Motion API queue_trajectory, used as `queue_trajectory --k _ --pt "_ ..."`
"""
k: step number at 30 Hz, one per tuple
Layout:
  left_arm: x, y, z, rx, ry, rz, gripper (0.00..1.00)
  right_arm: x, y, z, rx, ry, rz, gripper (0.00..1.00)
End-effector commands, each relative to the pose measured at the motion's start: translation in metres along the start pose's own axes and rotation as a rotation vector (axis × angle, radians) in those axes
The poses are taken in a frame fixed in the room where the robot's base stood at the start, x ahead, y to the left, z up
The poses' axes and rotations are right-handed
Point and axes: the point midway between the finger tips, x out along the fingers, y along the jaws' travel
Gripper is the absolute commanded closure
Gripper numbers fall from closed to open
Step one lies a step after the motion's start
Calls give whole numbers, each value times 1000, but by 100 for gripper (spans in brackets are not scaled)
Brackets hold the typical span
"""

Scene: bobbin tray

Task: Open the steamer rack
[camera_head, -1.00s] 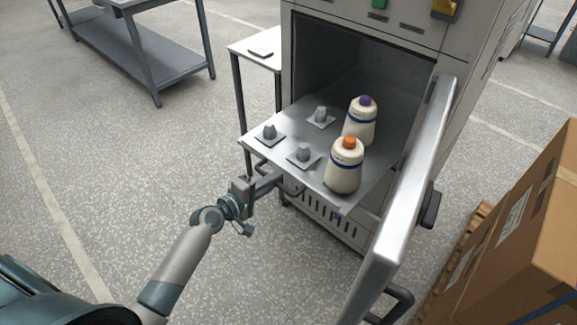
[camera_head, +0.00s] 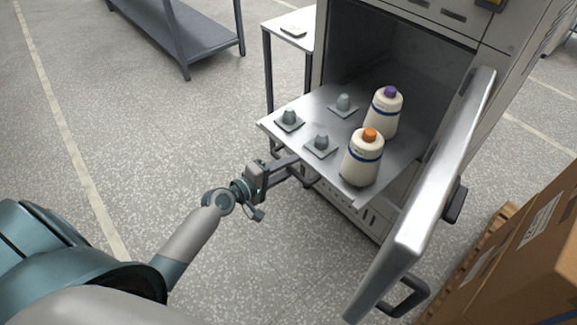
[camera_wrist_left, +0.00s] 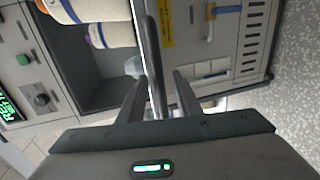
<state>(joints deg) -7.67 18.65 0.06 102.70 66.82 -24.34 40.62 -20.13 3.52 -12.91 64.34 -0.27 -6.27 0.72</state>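The steamer rack (camera_head: 304,155) is a flat metal tray sticking out of the grey steamer's chamber (camera_head: 372,52). On it stand two white bobbins, one with an orange top (camera_head: 362,160) and one with a purple top (camera_head: 383,116), and small grey pegs on square plates (camera_head: 320,145). My left gripper (camera_head: 285,168) is at the rack's front, below its front edge. In the left wrist view a dark handle bar (camera_wrist_left: 152,55) runs between its two fingers (camera_wrist_left: 158,88), with a narrow gap visible beside it. My right gripper is not in view.
The steamer door (camera_head: 432,185) stands open on the right. Stacked cardboard boxes (camera_head: 530,240) on a pallet are right of it. A small white side table (camera_head: 290,32) stands left of the steamer.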

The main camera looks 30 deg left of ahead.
Motion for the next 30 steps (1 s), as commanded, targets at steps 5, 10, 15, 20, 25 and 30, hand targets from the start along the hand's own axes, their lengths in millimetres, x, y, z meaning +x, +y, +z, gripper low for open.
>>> queue_trajectory --k 5,10,15,20,25,30 --pt "-2 0 0 0 0 0 69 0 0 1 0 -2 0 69" --pt "-14 -1 0 1 0 0 69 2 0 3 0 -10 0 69" --pt "-38 -2 0 1 0 -1 69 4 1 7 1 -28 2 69" --pt "-66 -2 0 2 -1 -2 69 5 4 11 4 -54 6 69" --pt "-97 -3 0 1 0 -3 69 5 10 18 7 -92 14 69" --pt "-126 -3 0 2 -1 -3 69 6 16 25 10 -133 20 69"
